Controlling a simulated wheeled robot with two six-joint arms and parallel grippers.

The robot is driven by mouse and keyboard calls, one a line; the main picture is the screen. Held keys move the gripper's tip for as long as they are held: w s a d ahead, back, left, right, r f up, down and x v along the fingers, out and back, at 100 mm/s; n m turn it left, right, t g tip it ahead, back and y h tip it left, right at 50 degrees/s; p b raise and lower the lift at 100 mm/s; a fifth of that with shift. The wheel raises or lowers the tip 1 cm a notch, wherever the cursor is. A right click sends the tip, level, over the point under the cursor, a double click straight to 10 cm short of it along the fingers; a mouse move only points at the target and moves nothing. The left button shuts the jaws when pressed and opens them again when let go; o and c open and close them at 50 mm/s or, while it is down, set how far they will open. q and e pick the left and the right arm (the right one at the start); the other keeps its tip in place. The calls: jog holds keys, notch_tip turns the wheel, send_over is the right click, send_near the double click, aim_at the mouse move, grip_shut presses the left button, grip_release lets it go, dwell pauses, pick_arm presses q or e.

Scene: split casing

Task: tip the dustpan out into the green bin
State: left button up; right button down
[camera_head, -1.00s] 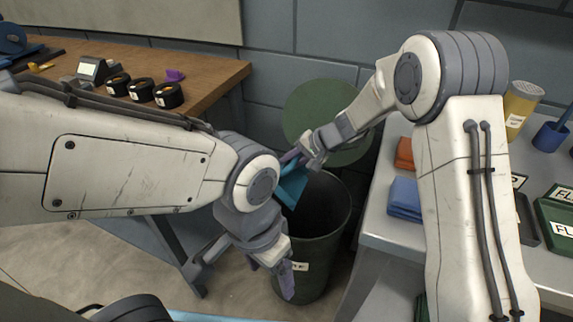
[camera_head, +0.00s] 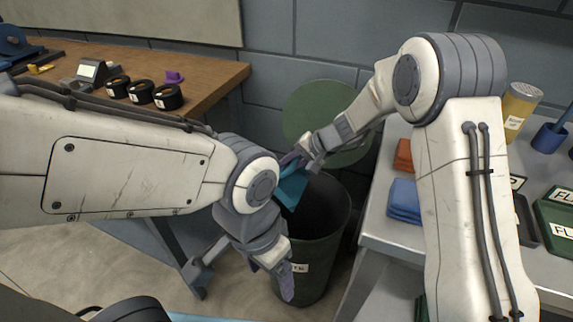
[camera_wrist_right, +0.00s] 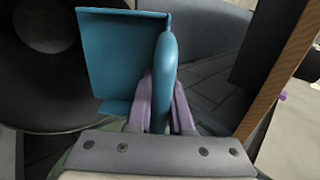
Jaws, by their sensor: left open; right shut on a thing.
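The teal dustpan (camera_head: 292,188) is held over the left rim of the dark green bin (camera_head: 318,258). My right gripper (camera_head: 303,158) is shut on its handle; in the right wrist view the purple fingers (camera_wrist_right: 161,105) grip the handle on both sides. The dustpan's pan (camera_wrist_right: 120,60) looks tilted, and no debris shows on its visible face. The bin's open mouth (camera_wrist_right: 40,95) is at the left there, with a pale patch inside that I cannot identify. My left gripper (camera_head: 240,274) is open and empty, low in front of the bin.
A round green lid (camera_head: 325,108) stands behind the bin. A wooden table (camera_head: 205,75) with black-rimmed pots is at left. A grey bench (camera_head: 385,228) with folded blue and orange cloths is close at right. My left arm crosses the left side.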

jog(key=r+p, duration=0.1)
jog(key=p, duration=0.1)
jog(key=shift+h+p, duration=0.3)
jog(key=shift+p, duration=0.1)
jog(key=r+h+p, duration=0.1)
jog(key=p, duration=0.7)
jog(key=shift+r+g+h, duration=0.15)
jog(key=shift+g+h, duration=0.15)
jog(key=shift+g, duration=0.1)
notch_tip(320, 180, up, 2)
jog(key=h+p, duration=0.1)
jog(key=p, duration=0.6)
jog(key=h+p, duration=0.1)
jog(key=p, duration=0.6)
jog(key=g+h+p, duration=0.1)
jog(key=p, duration=0.6)
jog(key=shift+r+h, duration=0.25)
jog(key=shift+h, duration=0.05)
jog(key=shift+a+r, duration=0.1)
jog(key=shift+a, duration=0.1)
jog(key=shift+r+h, duration=0.2)
jog(key=shift+h, duration=0.2)
jog(key=shift+f+g+h+b, duration=0.1)
jog(key=shift+g+h+b, duration=0.2)
jog(key=shift+b, duration=0.05)
jog(key=shift+d+r+h, duration=0.15)
jog(key=shift+r+h, duration=0.2)
jog(key=shift+h, duration=0.05)
jog(key=shift+r, duration=0.1)
